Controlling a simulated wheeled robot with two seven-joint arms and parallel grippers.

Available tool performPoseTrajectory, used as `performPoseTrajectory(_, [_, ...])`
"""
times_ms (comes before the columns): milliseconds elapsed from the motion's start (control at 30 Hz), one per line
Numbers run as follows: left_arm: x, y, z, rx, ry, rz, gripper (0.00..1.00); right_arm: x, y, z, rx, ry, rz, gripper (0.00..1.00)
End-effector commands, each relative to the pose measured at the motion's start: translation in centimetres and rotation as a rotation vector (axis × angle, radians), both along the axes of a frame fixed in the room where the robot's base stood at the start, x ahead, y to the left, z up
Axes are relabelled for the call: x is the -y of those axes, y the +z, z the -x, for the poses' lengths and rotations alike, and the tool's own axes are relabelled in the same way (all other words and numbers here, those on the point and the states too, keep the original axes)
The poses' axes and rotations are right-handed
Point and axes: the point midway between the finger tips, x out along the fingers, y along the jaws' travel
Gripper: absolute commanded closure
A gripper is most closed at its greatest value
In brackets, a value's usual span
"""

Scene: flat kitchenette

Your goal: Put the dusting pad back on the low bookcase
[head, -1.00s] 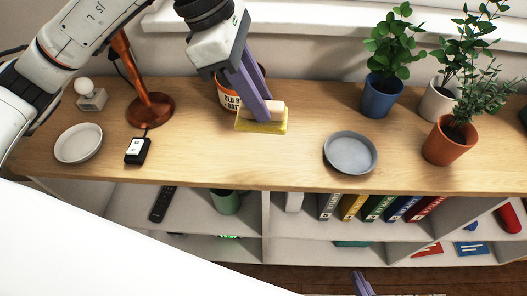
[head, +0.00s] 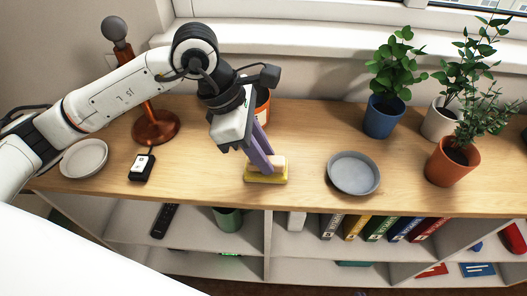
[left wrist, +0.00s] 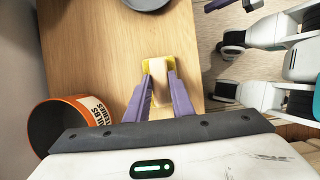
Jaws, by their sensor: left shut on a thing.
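The dusting pad (head: 281,178) has a yellow underside and a pale block-shaped grip. It is level, at or just above the wooden top of the low bookcase (head: 310,196), near the front edge; I cannot tell whether it touches. My left gripper (head: 268,163), with purple fingers, is shut on the pale grip from above. The left wrist view also shows the pad (left wrist: 158,62) between the fingertips, over the wooden top. Only a sliver of purple finger of my right gripper (left wrist: 218,4) shows at the top of the left wrist view; its jaws are cut off.
A grey plate (head: 353,173) lies right of the pad, and an orange tin (left wrist: 55,125) stands behind it. Potted plants (head: 383,115) stand farther right. A lamp (head: 155,125), white dish (head: 84,158) and black device (head: 142,167) are left.

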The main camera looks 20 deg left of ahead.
Motion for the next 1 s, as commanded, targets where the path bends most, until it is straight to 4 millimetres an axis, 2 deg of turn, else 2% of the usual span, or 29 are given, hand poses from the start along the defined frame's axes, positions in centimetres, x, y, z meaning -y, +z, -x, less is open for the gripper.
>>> performPoseTrajectory(133, [0.0, -0.3, 0.0, 0.0, 0.0, 0.0, 1.0, 0.0, -0.5, 0.0, -0.001, 0.0, 0.0, 1.0])
performPoseTrajectory(167, [0.0, -0.3, 0.0, 0.0, 0.0, 0.0, 0.77, 0.0, -0.5, 0.0, -0.001, 0.0, 0.0, 1.0])
performPoseTrajectory(267, [0.0, -0.2, 0.0, 0.0, 0.0, 0.0, 0.6, 0.0, -0.4, 0.1, -0.003, 0.001, 0.001, 1.0])
performPoseTrajectory(667, [-0.1, 0.4, 0.0, 0.001, 0.0, 0.0, 0.6, 0.0, 0.1, 0.1, -0.003, 0.0, 0.001, 1.0])
performPoseTrajectory(767, [-0.7, 1.7, 0.0, 0.005, 0.001, 0.0, 0.6, 0.0, -0.1, 0.0, -0.001, 0.0, 0.0, 1.0])
performPoseTrajectory(1000, [-2.6, 6.5, 0.6, 0.006, 0.001, 0.0, 0.6, 0.0, -0.3, 0.0, 0.0, 0.0, 0.0, 1.0])
